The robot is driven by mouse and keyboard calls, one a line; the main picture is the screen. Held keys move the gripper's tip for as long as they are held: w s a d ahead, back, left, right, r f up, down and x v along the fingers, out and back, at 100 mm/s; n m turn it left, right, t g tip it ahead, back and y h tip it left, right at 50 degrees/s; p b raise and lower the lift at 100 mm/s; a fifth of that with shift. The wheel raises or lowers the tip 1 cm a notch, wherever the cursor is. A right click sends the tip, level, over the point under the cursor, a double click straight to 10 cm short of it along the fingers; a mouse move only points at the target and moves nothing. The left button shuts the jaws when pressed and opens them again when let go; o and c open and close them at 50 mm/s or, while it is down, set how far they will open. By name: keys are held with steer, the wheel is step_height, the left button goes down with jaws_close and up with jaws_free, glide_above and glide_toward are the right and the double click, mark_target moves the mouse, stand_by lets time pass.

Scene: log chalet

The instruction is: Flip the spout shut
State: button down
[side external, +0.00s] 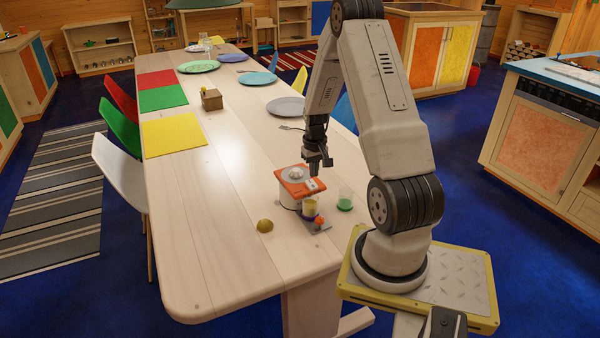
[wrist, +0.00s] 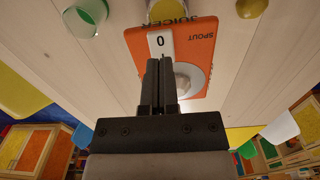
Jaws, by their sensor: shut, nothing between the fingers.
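My gripper (side external: 320,166) is shut and empty, pointing down over the juicer's right side. In the wrist view its fingers (wrist: 162,64) lie in front of the "0" plate and the dome; I cannot tell if they touch. A cup with yellow contents (side external: 310,207) stands at the juicer's front. The spout itself cannot be made out.
A green-bottomed glass (side external: 345,200) stands right of the juicer. A small orange item (side external: 319,220) sits on a grey plate in front. A yellow rounded fruit piece (side external: 264,225) lies front left.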

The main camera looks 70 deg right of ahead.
steer(key=shift+r, duration=1.3)
steer(key=shift+w+a, duration=0.15)
steer(key=shift+a, duration=0.05)
steer(key=w+a+r+n+t, duration=0.1)
steer(key=w+a+r+n, duration=0.1)
steer(key=a, duration=0.7)
steer(key=w+a+r+n, duration=0.2)
steer(key=w+a, duration=0.1)
steer(key=a, duration=0.5)
steer(key=w+a+r+n+t, duration=0.1)
steer(key=w+a+r+n, duration=0.15)
steer(key=a, duration=0.65)
steer(key=s+a+r+n, duration=0.1)
steer(key=s+a, duration=0.3)
steer(key=a, duration=0.5)
steer(key=shift+a+n+t, duration=0.2)
steer(key=shift+n+t, duration=0.1)
steer(key=shift+n, duration=0.45)
